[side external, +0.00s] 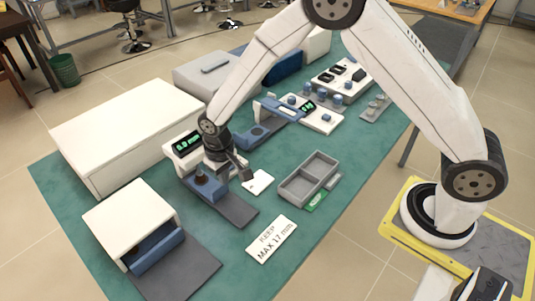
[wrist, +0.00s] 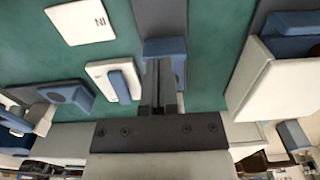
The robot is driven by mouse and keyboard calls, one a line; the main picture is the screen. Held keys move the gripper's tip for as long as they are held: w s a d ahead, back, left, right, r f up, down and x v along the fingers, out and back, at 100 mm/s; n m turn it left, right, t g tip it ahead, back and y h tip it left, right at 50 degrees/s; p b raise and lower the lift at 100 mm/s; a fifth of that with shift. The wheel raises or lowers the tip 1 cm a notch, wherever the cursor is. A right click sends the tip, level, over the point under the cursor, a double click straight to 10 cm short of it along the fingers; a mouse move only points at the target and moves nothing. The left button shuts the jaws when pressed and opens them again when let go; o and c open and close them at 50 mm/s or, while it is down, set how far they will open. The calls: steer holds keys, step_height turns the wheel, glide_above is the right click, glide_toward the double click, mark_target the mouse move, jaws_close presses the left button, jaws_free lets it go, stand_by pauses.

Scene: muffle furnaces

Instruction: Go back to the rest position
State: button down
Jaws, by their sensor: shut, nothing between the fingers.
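My gripper (side external: 246,174) is shut and empty. In the side view it hangs over the green-topped table, just right of a blue block (side external: 208,188) that sits before a small white unit with a green display (side external: 186,144). In the wrist view the gripper's two fingers (wrist: 160,92) lie together, in front of a blue block (wrist: 167,47) and a dark grey plate (wrist: 160,16). I cannot tell how far above the table the fingertips are. No marker of a rest position shows.
A white furnace (side external: 128,215) stands front left, a long white box (side external: 118,135) behind it. Instruments (side external: 325,121) stand farther back. The front right tabletop is clear.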

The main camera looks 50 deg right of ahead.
steer(key=s+d+r+t, duration=0.1)
steer(key=s+d+r, duration=0.4)
steer(key=s, duration=0.3)
steer(key=s+d+r+t, duration=0.1)
steer(key=s+d+r, duration=0.5)
steer(key=s+d, duration=0.2)
steer(key=shift+s+r+t, duration=0.15)
steer(key=shift+s+t, duration=0.05)
steer(key=shift+t, duration=0.1)
